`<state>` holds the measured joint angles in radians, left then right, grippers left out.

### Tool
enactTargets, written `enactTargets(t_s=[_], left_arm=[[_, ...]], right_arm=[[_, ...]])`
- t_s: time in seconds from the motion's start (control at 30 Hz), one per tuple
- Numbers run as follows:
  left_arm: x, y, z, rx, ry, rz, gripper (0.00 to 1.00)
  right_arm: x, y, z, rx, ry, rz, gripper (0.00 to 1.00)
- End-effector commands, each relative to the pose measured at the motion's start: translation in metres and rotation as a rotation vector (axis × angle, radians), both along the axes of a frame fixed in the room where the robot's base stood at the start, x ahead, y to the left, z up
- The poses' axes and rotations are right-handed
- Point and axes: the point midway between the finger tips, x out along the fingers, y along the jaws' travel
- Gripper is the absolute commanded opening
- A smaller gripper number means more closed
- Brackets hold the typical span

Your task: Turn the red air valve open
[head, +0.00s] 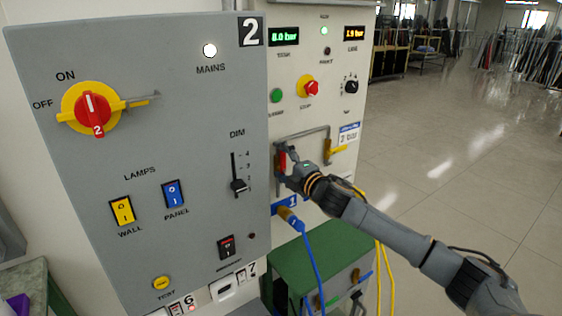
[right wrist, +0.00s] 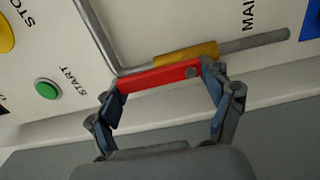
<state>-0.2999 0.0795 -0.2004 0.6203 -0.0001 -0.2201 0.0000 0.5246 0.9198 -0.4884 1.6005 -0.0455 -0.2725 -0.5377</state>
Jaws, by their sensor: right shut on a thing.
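The red air valve's lever (head: 282,162) is on the cream panel, at the left upright of a grey pipe. In the right wrist view the red lever (right wrist: 158,77) lies roughly along the pipe (right wrist: 255,45), over a yellow valve body (right wrist: 185,55). My right gripper (head: 287,170) is at the lever, reaching in from the lower right. In the right wrist view its fingers (right wrist: 162,84) are at the two ends of the lever, shut on it. The fingers hide part of the lever in the head view. My left gripper is not in view.
A grey control box (head: 190,210) with a red-yellow switch (head: 92,108) stands close left. Above the valve are a green button (head: 276,96) and a red emergency knob (head: 311,88). A blue cable (head: 311,255) and yellow cables hang below, near a green cabinet (head: 335,245). Open floor lies right.

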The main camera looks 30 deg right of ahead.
Motion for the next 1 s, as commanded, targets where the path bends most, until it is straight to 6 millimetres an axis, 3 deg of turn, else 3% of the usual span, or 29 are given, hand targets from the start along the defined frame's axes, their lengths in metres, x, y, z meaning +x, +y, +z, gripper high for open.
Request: enactTargets(t_s=[0.07, 0.1, 0.17, 0.67, 1.0], left_arm=[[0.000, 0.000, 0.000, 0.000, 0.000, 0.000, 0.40], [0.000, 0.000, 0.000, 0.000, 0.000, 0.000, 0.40], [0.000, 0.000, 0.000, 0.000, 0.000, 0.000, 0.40], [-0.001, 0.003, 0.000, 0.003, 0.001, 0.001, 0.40], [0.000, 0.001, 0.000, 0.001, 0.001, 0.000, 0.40]], right_arm=[[0.000, 0.000, 0.001, -0.006, -0.002, 0.001, 0.23], [0.000, 0.000, 0.001, -0.006, -0.002, 0.001, 0.86], [0.000, 0.000, 0.000, -0.006, -0.001, 0.001, 0.98], [-0.005, -0.001, -0.001, -0.001, 0.001, 0.000, 1.00], [-0.054, -0.004, -0.003, -0.003, 0.004, 0.001, 1.00]])
